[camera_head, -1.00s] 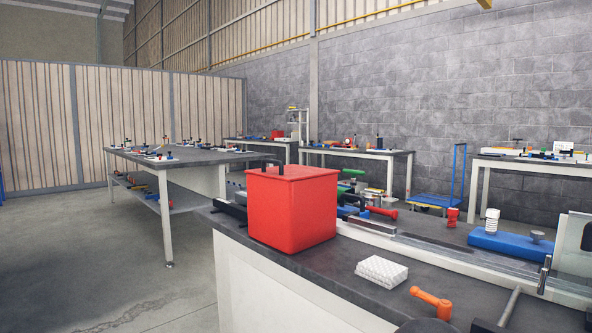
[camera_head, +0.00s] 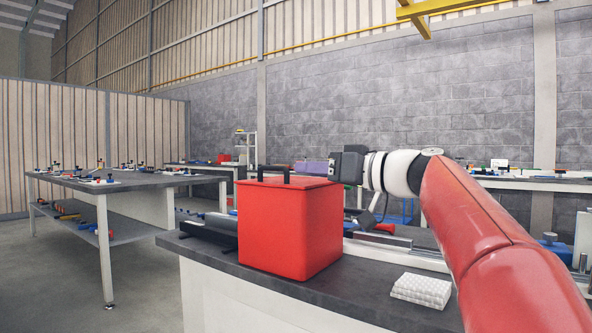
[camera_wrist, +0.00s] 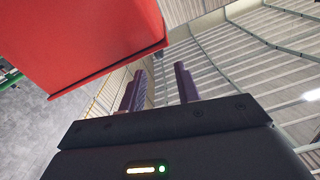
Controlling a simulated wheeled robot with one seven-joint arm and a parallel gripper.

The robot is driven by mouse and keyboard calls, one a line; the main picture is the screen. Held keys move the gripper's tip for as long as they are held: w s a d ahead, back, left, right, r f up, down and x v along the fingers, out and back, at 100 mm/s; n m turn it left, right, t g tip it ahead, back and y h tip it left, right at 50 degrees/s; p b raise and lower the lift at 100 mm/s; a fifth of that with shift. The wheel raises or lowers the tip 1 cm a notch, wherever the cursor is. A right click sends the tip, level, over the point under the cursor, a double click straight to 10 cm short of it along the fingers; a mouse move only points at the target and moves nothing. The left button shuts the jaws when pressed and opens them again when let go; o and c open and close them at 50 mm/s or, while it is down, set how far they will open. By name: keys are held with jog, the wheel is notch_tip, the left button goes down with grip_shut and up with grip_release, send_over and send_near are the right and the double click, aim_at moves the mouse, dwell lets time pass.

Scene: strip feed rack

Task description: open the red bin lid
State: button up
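The red bin (camera_head: 288,230) stands on the near workbench, and its red lid (camera_head: 305,183) looks shut. Two short black posts (camera_head: 286,174) rise at the lid's far left edge. My gripper (camera_head: 305,167) reaches in from the right, its purplish fingers pointing left, level with the lid's top and seeming to be just behind it. In the wrist view the two fingers (camera_wrist: 160,78) are spread with nothing between them. The bin's red side (camera_wrist: 85,40) fills the upper left there, close to the fingers; I cannot tell whether they touch.
A white block with a bumpy top (camera_head: 421,289) lies on the near bench (camera_head: 330,295) right of the bin. A metal rail (camera_head: 400,250) runs behind it. Another table (camera_head: 120,184) with small parts stands at left, with open floor between. My red arm covers the right side.

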aim_at(294, 184)
jog(key=x, duration=0.5)
jog(key=shift+p, duration=0.35)
grip_shut()
